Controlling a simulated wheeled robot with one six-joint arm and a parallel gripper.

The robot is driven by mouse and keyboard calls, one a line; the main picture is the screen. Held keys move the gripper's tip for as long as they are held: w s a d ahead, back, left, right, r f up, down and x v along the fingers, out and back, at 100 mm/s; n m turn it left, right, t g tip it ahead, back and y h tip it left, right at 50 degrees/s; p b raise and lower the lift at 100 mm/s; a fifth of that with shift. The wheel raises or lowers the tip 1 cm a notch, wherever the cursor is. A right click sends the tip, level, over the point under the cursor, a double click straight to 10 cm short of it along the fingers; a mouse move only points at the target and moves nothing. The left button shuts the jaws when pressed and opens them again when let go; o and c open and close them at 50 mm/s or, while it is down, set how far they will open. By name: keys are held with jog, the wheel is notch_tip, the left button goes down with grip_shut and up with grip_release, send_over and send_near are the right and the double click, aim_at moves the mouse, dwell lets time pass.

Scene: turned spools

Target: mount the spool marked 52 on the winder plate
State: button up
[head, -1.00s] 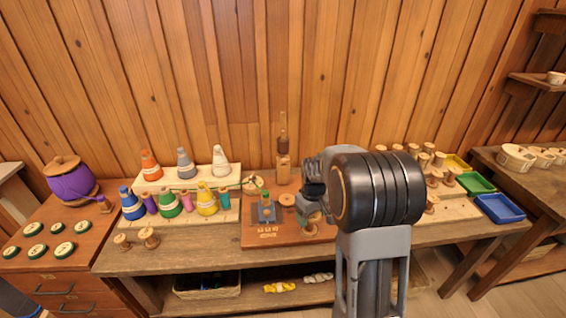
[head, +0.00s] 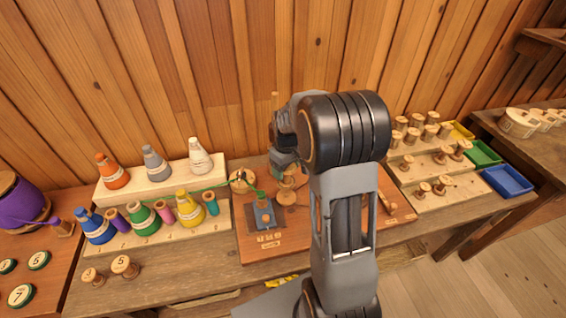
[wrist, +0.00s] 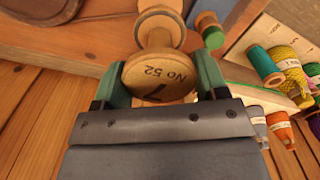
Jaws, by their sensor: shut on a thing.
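The wooden spool marked "No 52" (wrist: 158,76) is held between the green fingers of my gripper (wrist: 158,88) in the wrist view, its marked end facing the camera. In the head view my gripper (head: 287,160) points down with the spool (head: 288,181) beneath it.
A dark block with a small spool (head: 262,215) stands just left of the plate, with green thread running to it. Thread cones (head: 187,207) stand further left. Several wooden spools (head: 410,135) stand on a rack at the right, beside coloured trays (head: 507,181).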

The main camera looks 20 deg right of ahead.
aim_at(286, 182)
jog(key=shift+a+f+b, duration=0.1)
jog(key=shift+f+b, duration=1.75)
jog(key=shift+f, duration=0.75)
jog(key=shift+s, duration=0.15)
jog(key=shift+f, duration=0.25)
jog(key=shift+f+b, duration=0.65)
jog(key=shift+b, duration=0.05)
jog(key=o, duration=0.7)
jog(key=shift+c, duration=0.2)
jog(key=shift+r, duration=0.1)
jog(key=shift+r+p, duration=4.15)
jog(key=shift+r, duration=1.35)
